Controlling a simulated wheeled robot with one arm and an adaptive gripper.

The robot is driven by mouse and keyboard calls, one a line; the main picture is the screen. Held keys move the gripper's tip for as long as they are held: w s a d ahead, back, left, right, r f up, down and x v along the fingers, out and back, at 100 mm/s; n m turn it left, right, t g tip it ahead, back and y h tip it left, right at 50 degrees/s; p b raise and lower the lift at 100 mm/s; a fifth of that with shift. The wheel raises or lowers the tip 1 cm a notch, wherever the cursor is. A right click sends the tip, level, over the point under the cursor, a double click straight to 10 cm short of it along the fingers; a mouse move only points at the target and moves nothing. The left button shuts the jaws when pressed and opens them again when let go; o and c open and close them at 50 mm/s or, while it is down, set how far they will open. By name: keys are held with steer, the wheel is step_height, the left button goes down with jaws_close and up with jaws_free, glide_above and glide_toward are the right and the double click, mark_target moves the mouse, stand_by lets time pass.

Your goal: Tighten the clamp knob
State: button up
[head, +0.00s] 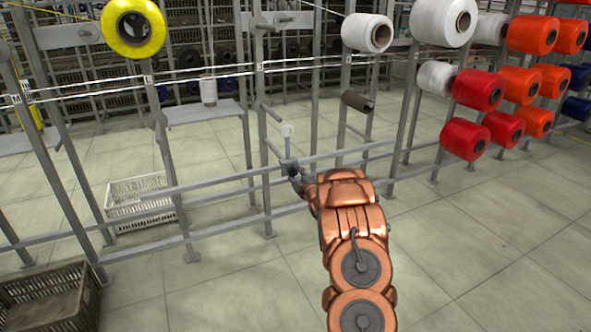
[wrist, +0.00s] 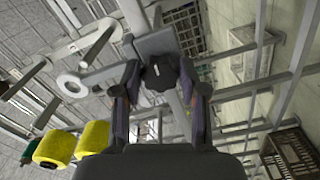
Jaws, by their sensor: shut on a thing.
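The clamp knob (wrist: 160,72) is dark, lobed and marked with a short white line in the wrist view. It sits against a grey clamp plate (wrist: 155,44) on the frame. My gripper (wrist: 161,80) has one finger on each side of the knob and is shut on it. In the head view my gripper (head: 296,180) reaches the clamp (head: 288,164) on an upright of the rack. The gripper mostly hides the knob there. A pale disc (head: 288,130) stands on a thin rod above the clamp.
Grey rack bars (head: 222,181) run across beside my gripper. A yellow bobbin (head: 133,28) hangs upper left; white (head: 367,33) and red bobbins (head: 478,89) are on the right. A pale crate (head: 140,202) and a dark crate (head: 48,298) stand on the floor at left.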

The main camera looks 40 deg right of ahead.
steer(key=m+p, duration=0.4)
steer(key=m, duration=0.1)
steer(key=shift+r+m+p, duration=0.15)
steer(key=shift+m+p, duration=0.15)
steer(key=shift+p, duration=0.05)
steer(key=m+p, duration=0.2)
steer(key=shift+a+m, duration=0.1)
steer(key=shift+m, duration=0.3)
steer(key=m+p, duration=0.1)
steer(key=m, duration=0.1)
steer(key=m+p, duration=0.1)
steer(key=m, duration=0.1)
steer(key=shift+a+f+p, duration=0.1)
steer(key=shift+f+p, duration=0.1)
steer(key=shift+p, duration=0.15)
steer(key=shift+f+m+p, duration=0.1)
steer(key=shift+m+p, duration=0.65)
steer(key=shift+m, duration=1.35)
steer(key=o, duration=1.1)
steer(key=shift+o, duration=0.2)
